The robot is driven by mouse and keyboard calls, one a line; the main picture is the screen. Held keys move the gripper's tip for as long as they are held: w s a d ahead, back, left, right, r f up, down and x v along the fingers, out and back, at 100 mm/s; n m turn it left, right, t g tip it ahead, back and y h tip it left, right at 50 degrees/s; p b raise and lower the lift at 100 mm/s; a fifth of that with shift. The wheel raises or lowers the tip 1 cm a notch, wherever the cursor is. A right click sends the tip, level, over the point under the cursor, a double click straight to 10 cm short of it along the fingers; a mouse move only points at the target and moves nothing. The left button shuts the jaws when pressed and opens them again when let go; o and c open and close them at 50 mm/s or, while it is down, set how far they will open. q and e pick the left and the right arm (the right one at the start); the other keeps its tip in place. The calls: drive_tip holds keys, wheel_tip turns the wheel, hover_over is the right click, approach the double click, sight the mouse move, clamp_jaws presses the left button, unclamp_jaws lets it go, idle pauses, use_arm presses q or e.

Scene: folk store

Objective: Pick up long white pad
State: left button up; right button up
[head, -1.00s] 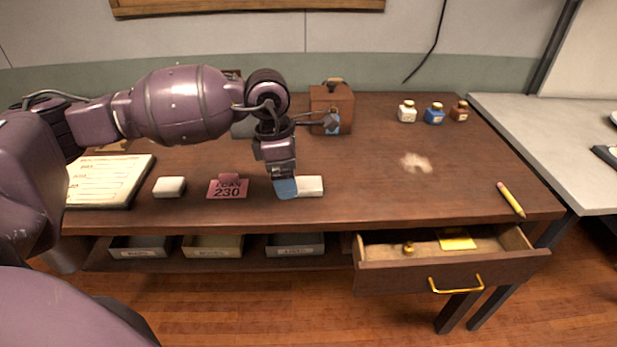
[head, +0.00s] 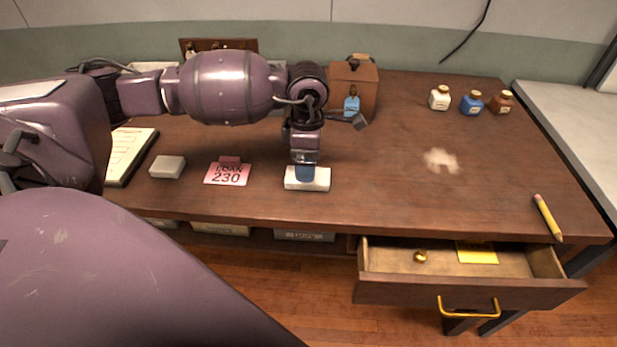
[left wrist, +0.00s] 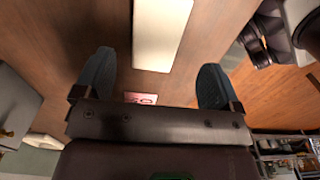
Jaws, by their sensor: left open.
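The long white pad (head: 318,185) lies flat on the wooden desk near its front edge, right of the pink sign. My left gripper (head: 307,172) points down over the pad and hides its middle in the head view. In the left wrist view, the pad (left wrist: 162,35) shows between and ahead of the two spread blue fingers of my left gripper (left wrist: 157,78). The gripper is open, with a gap on each side of the pad. I cannot tell the exact height of the fingers over the desk. My right gripper is not in view.
A shorter white block (head: 167,167) and the pink sign (head: 228,173) marked 230 lie to the left. A wooden box (head: 365,85) stands behind. An open drawer (head: 420,290) juts out at front right. The desk (head: 400,195) right of the pad is mostly clear.

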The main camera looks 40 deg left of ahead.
sight(321, 182)
use_arm(q)
drive_tip(key=shift+f, duration=0.6)
wheel_tip(321, 182, down, 3)
drive_tip(key=shift+w+a+f, duration=0.1)
drive_tip(key=shift+w+f, duration=0.05)
drive_tip(key=shift+f, duration=0.35)
drive_tip(key=c, duration=0.8)
drive_tip(key=shift+c, duration=1.3)
drive_tip(key=shift+r, duration=0.15)
